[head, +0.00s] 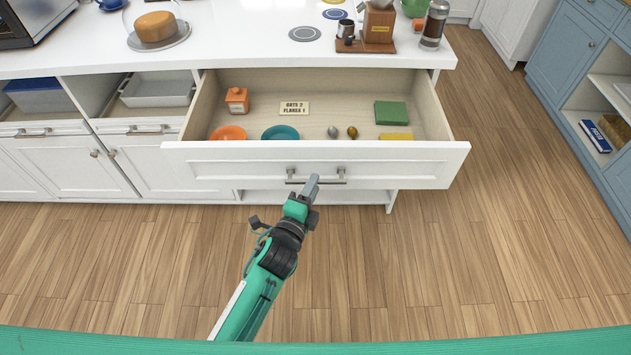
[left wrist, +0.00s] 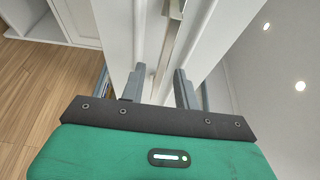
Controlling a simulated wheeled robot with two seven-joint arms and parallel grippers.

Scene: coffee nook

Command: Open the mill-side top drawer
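The white top drawer (head: 400,165) under the mill end of the counter is pulled out, and its inside shows. Its bar handle (head: 330,181) is at the middle of the front. My left gripper (head: 312,186) is at this handle. In the left wrist view my left gripper's fingers (left wrist: 159,88) stand apart, with a thin handle bar (left wrist: 157,65) between them and a gap at the right finger. Contact with the left finger is unclear. The coffee mill (head: 379,22) stands on the counter above. My right gripper is out of view.
The drawer holds an orange jar (head: 237,100), a label card (head: 294,108), an orange dish (head: 229,133), a teal dish (head: 280,132), a green box (head: 390,112) and small items. Blue cabinets (head: 565,60) stand at the right. The wooden floor (head: 450,260) before the drawer is clear.

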